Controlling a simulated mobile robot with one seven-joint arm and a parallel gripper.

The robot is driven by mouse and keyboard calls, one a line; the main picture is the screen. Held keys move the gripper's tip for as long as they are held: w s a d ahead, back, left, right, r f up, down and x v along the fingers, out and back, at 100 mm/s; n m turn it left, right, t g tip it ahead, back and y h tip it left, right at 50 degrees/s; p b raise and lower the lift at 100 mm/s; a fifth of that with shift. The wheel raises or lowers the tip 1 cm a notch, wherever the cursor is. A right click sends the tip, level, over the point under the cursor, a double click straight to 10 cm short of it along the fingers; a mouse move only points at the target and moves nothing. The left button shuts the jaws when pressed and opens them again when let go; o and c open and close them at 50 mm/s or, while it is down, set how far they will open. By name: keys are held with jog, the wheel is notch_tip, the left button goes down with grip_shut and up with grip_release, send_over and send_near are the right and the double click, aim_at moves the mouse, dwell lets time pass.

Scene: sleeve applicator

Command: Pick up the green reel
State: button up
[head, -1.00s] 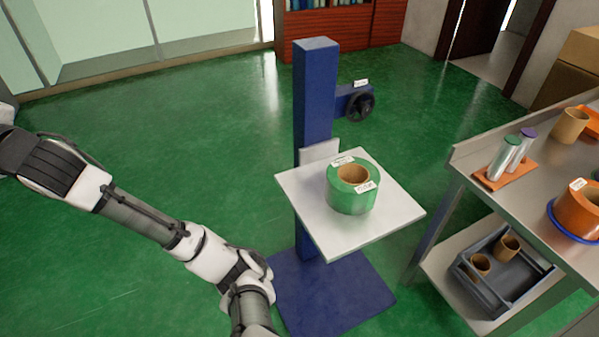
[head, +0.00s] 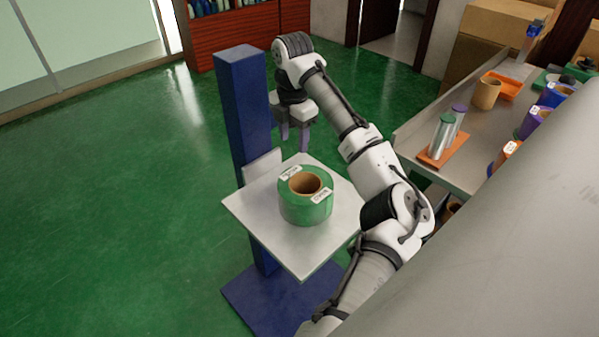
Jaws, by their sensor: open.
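The green reel (head: 306,208) with a brown cardboard core and white labels lies flat on the white square platform (head: 243,208) of the blue stand. My gripper (head: 294,145) points down, just behind and above the reel in the head view. Its two purple-grey fingers are apart, with nothing seen between them. The fingers appear clear of the reel, though the exact gap is hard to tell.
The blue column (head: 242,105) rises at the platform's left rear. A metal bench (head: 428,132) at right bears an orange tray with silver cylinders (head: 445,137), a cardboard core (head: 486,93) and several other reels. Green floor is open at left.

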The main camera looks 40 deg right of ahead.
aim_at(292, 172)
notch_tip(292, 172, down, 8)
jog(key=shift+s+p, duration=0.15)
jog(key=shift+p, duration=0.35)
jog(key=f+p, duration=0.1)
jog(key=f, duration=0.1)
jog(key=a+f+p, duration=0.1)
jog(key=f, duration=0.1)
jog(key=shift+f, duration=0.8)
grip_shut()
jog(key=shift+r, duration=0.15)
